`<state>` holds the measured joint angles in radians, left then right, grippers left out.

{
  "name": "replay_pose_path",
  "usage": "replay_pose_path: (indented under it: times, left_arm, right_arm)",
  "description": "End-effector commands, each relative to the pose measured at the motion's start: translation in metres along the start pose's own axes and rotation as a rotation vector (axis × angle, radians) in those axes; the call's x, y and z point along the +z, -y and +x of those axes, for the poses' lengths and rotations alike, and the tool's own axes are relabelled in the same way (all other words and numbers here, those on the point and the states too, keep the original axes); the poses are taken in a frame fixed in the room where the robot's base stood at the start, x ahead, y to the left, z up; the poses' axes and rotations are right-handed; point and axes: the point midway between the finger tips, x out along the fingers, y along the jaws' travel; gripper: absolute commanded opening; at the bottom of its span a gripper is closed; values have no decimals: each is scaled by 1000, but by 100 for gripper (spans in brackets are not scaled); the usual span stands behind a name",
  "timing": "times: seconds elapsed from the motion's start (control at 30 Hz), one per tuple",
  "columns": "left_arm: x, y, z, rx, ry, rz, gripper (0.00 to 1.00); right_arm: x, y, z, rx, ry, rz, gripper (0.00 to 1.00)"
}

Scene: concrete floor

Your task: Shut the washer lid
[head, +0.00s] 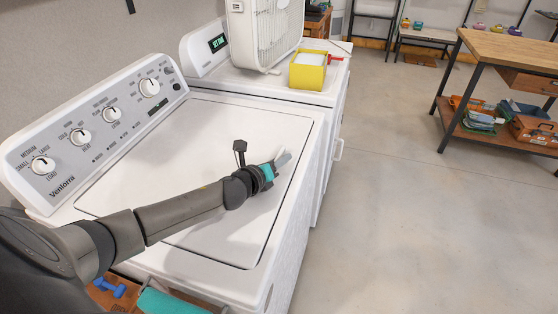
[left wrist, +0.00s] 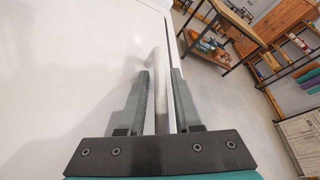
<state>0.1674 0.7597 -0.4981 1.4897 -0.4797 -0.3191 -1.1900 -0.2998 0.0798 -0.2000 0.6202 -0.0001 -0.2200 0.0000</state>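The white top-loading washer (head: 286,238) stands at the left in the head view, with its dial panel along the back. Its lid (head: 180,160) lies flat and looks flush with the top, so it appears shut. My left arm reaches across the lid. My left gripper (head: 281,163) is low over the lid's right part, near its edge; I cannot tell whether it touches. In the left wrist view, the two fingers (left wrist: 161,95) are apart. A pale bar-like shape shows between them, and I cannot tell what it is. My right gripper is out of view.
A second white machine (head: 315,95) stands beyond the washer, bearing a box fan (head: 268,35) and a yellow container (head: 307,72). A wooden workbench (head: 505,48) stands at the right. The concrete floor (head: 400,200) between is clear. A blue dumbbell (head: 108,287) lies at the lower left.

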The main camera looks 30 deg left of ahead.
Motion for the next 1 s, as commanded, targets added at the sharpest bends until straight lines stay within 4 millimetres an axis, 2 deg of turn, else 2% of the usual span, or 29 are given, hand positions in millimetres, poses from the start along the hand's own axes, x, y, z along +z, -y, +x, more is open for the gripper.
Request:
replay_pose_path:
  times: [0.03, 0.27, 1.0]
  left_arm:
    - [-2, -7, 0, 16, -2, 1, 46]
    - [-2, -7, -14, 16, -4, 2, 46]
    - [-1, -1, -111, 3, -2, 2, 46]
  right_arm:
    - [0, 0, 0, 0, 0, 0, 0]
    - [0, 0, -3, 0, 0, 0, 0]
    - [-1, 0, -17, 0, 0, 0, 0]
